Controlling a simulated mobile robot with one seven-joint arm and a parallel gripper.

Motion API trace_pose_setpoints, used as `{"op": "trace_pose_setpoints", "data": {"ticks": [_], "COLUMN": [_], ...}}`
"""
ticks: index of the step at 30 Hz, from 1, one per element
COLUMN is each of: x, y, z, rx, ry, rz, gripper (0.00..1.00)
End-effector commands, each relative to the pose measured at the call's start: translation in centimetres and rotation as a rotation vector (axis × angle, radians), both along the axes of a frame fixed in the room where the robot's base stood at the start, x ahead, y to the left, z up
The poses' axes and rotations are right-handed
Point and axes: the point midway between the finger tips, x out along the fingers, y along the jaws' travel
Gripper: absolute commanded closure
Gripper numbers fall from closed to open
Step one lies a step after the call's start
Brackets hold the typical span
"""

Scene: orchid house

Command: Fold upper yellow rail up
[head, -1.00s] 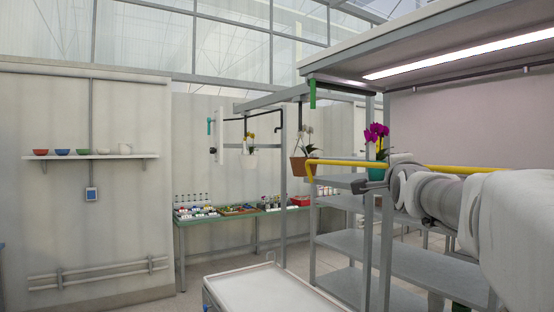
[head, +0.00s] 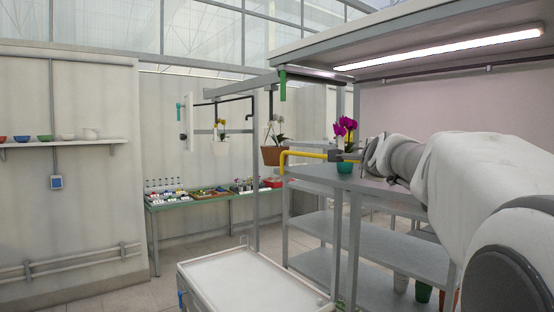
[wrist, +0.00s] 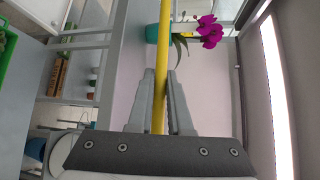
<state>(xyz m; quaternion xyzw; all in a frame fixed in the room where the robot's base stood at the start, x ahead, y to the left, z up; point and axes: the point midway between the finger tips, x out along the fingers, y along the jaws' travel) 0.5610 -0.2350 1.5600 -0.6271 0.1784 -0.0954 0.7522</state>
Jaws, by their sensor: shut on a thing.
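The upper yellow rail (head: 305,154) runs along the front of the shelf rack in the head view, with a bent end at its left. My gripper (head: 342,157) is at the rail, and my arm hides the rail to the right of it. In the wrist view the yellow rail (wrist: 160,65) passes between the two fingers of my gripper (wrist: 161,92), which are shut on it.
A magenta orchid in a teal pot (head: 344,166) stands on the rack's upper shelf close behind my gripper. A lit lamp (head: 440,48) hangs under the canopy above. A white-topped cart (head: 245,283) stands at lower middle. A green-topped bench (head: 205,198) is farther back.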

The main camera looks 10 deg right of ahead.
Motion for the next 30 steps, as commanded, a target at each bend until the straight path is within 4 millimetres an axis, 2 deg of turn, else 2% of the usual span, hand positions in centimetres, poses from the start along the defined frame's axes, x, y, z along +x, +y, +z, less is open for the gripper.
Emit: {"op": "trace_pose_setpoints", "data": {"ticks": [6,7,12,30], "x": [-0.04,-0.05,-0.04,-0.24], "y": [-0.12,-0.13,-0.12,-0.11], "z": [0.17,0.18,0.13,0.23], "rx": [-0.002,-0.002,-0.002,-0.001], "ry": [-0.004,-0.004,-0.003,-0.002], "rz": [-0.003,-0.003,-0.003,0.000], "gripper": [1.00,0.81,0.53,0.53]}}
